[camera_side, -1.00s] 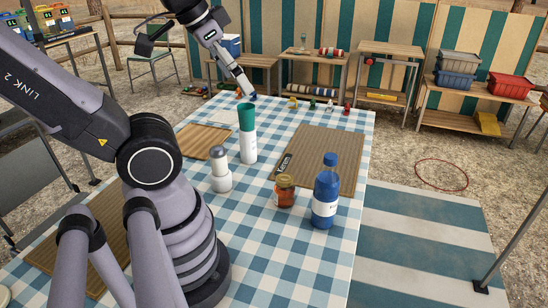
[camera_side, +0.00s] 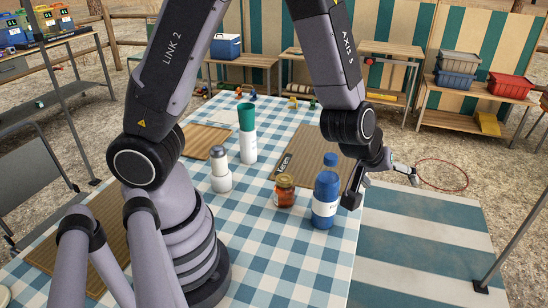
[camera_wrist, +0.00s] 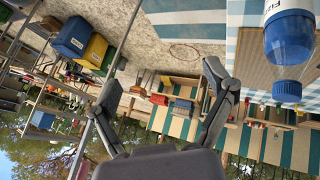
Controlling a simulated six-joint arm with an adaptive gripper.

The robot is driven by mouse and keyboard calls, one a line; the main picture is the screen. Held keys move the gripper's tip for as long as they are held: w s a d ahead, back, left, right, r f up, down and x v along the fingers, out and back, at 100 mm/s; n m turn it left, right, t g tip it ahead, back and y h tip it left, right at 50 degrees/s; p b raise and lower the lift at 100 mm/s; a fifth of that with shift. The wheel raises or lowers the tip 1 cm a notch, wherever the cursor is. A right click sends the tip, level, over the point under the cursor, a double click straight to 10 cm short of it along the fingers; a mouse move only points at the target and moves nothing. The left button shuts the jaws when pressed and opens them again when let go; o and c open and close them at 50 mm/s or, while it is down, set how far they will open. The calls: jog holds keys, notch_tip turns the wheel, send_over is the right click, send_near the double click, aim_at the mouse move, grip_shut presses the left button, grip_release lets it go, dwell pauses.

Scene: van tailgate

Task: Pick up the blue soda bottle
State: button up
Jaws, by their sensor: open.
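The blue soda bottle (camera_side: 325,190) stands upright on the checked tablecloth near the table's right edge, with a blue cap and a white label band. My gripper (camera_side: 383,190) is just to the right of the bottle in the side view, past the table edge, with its fingers spread and nothing between them. In the wrist view my gripper (camera_wrist: 160,82) is open and empty. The bottle (camera_wrist: 290,40) shows upside down at the upper right there, outside the fingers, its upper end cut by the frame.
An amber jar (camera_side: 285,190) stands close to the left of the bottle. A wooden slatted mat (camera_side: 300,150) lies behind.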

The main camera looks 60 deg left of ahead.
notch_tip(320, 180, down, 8)
jog(key=s+a+n+y, duration=0.1)
jog(key=a+n+y, duration=0.1)
jog(key=y, duration=0.2)
jog(key=m+t+y, duration=0.2)
jog(key=t+y, duration=0.3)
jog(key=y, duration=0.4)
send_near(329, 179)
notch_tip(329, 179, down, 3)
jog(key=a, duration=0.1)
jog(key=x, duration=0.9)
jog(key=f+x, duration=0.1)
jog(key=x, duration=0.3)
jog(key=shift+w+a+r, duration=0.1)
jog(key=shift+w+a, duration=0.1)
jog(key=shift+w, duration=0.15)
jog(key=shift+c, duration=0.2)
jog(key=c, duration=1)
jog(key=shift+c, duration=0.2)
